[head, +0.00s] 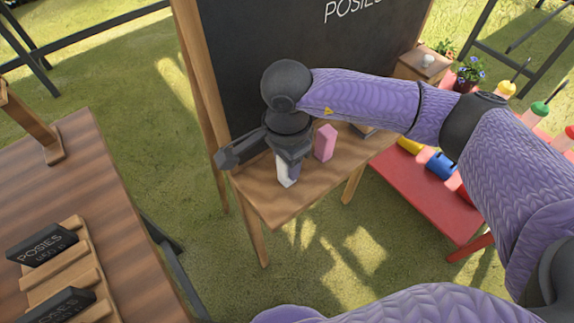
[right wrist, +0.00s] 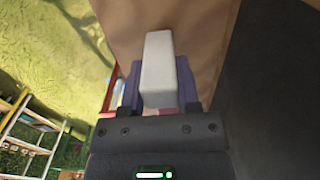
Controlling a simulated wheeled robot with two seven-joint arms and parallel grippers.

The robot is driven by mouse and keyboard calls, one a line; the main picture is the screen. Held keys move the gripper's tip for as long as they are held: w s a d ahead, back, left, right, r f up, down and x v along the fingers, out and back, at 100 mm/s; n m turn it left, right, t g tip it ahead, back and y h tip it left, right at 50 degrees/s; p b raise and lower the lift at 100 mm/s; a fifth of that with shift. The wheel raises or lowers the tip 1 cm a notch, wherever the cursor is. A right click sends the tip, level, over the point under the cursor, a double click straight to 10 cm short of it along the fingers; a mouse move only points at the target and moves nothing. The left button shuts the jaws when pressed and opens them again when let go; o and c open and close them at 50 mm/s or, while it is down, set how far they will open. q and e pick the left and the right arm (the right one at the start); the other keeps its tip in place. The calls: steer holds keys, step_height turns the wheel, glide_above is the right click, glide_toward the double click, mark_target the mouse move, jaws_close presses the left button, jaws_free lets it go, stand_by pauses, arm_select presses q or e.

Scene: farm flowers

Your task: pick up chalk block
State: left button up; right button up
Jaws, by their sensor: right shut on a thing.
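A white chalk block (head: 283,172) is at the left part of the small wooden easel shelf, in the jaws of my right gripper (head: 288,165). In the right wrist view the white chalk block (right wrist: 159,70) sits between the two purple fingers of the gripper (right wrist: 160,88), which are shut on it. I cannot tell whether its lower end touches the shelf. A pink chalk block (head: 325,143) stands upright on the shelf just right of the gripper. My left gripper is not in view.
The wooden shelf (head: 277,210) juts out below the blackboard (head: 290,50). A dark object (head: 242,150) lies at the shelf's left end, close to my gripper. A wooden table (head: 110,200) with small black signs is at the left. A red bench (head: 425,200) with colored pots is at the right.

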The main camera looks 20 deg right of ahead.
jaws_close()
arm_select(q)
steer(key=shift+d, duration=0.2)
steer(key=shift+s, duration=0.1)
arm_select(e)
step_height(320, 180, up, 9)
steer(key=p, duration=0.2)
steer(key=shift+p, duration=0.4)
steer(key=shift+r, duration=0.55)
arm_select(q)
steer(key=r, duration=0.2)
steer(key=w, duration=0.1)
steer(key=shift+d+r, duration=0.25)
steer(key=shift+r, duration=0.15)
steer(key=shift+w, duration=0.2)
